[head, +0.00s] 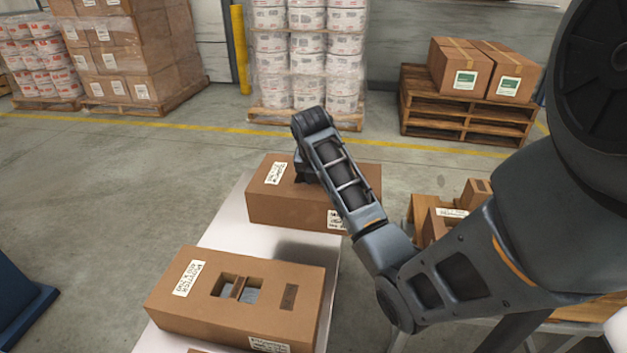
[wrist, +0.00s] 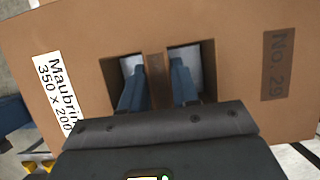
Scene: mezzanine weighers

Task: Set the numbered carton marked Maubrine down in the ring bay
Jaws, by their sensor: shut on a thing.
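The carton marked Maubrine (wrist: 85,55) fills the wrist view, with a white label at left and a dark "No. 29" patch at right. It has two square openings with a narrow strip between them. My gripper (wrist: 157,85) has one blue finger in each opening and is shut on that strip. In the head view the held carton (head: 285,206) hangs over the far part of a pale bench (head: 240,222). A shadow on the bench below it suggests it is raised. My arm hides part of its top. I cannot make out a ring mark.
A similar carton (head: 200,315) with two openings stands on the near bench. Smaller cartons (head: 438,224) sit on a surface at right, partly behind my arm. Loaded pallets (head: 465,118) stand at the back beyond a yellow floor line. A blue object (head: 18,290) is at left.

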